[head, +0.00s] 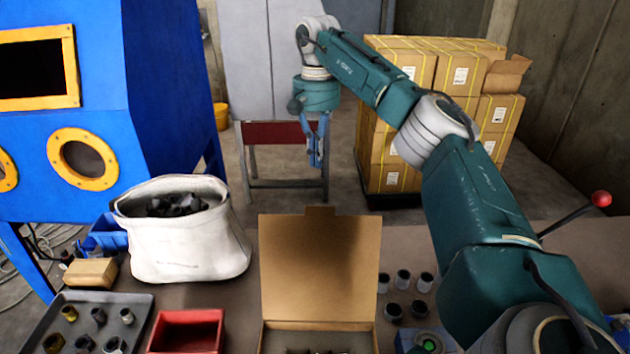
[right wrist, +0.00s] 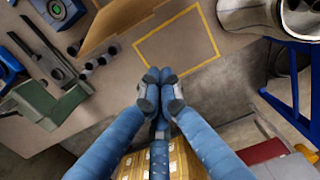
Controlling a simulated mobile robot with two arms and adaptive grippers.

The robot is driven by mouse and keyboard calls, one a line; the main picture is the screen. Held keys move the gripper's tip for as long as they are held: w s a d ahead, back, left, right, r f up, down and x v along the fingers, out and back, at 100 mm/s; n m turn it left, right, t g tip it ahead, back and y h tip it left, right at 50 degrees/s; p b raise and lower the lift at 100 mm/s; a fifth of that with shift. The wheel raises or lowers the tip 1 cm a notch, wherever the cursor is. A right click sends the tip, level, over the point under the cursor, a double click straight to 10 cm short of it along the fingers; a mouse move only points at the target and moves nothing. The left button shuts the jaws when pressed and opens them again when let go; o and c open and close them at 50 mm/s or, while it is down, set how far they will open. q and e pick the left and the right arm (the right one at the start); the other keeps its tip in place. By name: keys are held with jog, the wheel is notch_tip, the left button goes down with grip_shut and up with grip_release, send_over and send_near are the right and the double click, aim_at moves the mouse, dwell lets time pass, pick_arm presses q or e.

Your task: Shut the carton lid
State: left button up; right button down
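Some dark contents just show at the bottom edge. My right gripper (head: 315,155) hangs beyond the lid, past the bench's far edge, apart from the carton. In the right wrist view the right gripper (right wrist: 160,84) has its fingertips together with nothing between them, and the lid (right wrist: 122,22) shows at upper left. My left gripper is out of view.
A white bag (head: 190,245) of dark pieces stands left of the carton, with a red bin (head: 188,332) and grey tray (head: 75,310) nearer. Several dark cylinders (head: 403,280) stand right of it. A yellow outline (right wrist: 215,45) marks bare bench behind the lid.

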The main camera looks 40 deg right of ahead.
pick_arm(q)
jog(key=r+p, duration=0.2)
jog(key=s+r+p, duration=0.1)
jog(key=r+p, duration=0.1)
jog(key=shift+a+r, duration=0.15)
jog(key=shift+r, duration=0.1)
pick_arm(e)
jog(key=s+a+f, duration=0.3)
jog(key=f, duration=0.5)
jog(key=shift+s, duration=0.25)
jog(key=shift+w+f, duration=0.1)
jog(key=shift+a, duration=0.1)
